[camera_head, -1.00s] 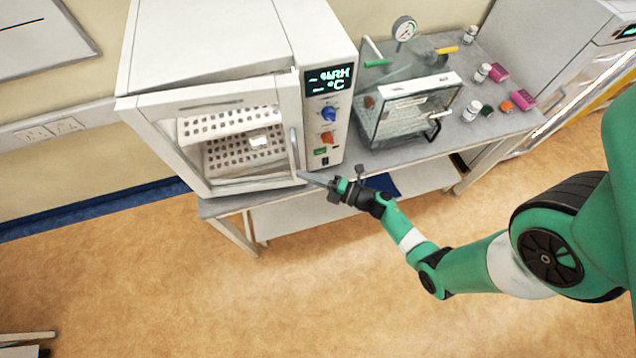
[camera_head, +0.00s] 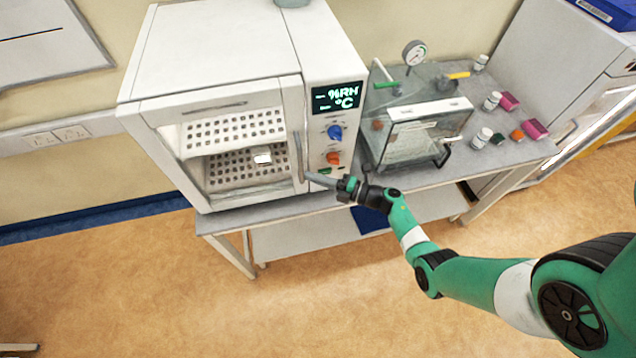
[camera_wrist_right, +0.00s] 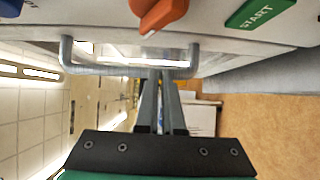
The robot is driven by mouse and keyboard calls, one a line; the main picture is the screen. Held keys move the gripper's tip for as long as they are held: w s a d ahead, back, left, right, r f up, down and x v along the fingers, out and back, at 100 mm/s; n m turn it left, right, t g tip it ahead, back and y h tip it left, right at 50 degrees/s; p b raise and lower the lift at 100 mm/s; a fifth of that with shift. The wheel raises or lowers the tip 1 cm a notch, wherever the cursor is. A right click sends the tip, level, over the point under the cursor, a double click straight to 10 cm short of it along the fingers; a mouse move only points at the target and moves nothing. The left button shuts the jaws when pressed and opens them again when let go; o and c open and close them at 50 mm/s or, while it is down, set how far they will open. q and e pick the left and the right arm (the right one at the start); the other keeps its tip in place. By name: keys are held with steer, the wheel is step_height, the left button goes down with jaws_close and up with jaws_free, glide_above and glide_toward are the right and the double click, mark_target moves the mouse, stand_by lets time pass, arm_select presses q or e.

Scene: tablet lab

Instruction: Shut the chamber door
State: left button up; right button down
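The white chamber (camera_head: 225,55) stands on the bench, with a lit display and knobs on its right panel. Its windowed door (camera_head: 165,110) covers the front, and perforated shelves show through the glass. The door looks flush or nearly flush; I cannot tell whether a small gap remains. The door handle (camera_head: 297,155) is a bar near the door's right edge, also in the wrist view (camera_wrist_right: 100,69). My right gripper (camera_head: 309,177) is at the handle's lower end in the head view. In the wrist view its fingers (camera_wrist_right: 162,75) are together, tips at the bar, not straddling it. My left gripper is not in view.
A clear-walled box (camera_head: 425,140) with a gauge (camera_head: 414,52) stands right of the chamber. Small jars (camera_head: 482,138) and pink blocks (camera_head: 535,129) lie farther right on the bench (camera_head: 400,181). The floor in front is clear.

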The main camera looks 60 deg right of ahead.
steer(key=shift+w+d+r, duration=0.15)
steer(key=shift+d+r, duration=0.25)
steer(key=shift+d, duration=0.15)
steer(key=s, duration=1.1)
steer(key=shift+s+f, duration=0.35)
steer(key=shift+s, duration=0.05)
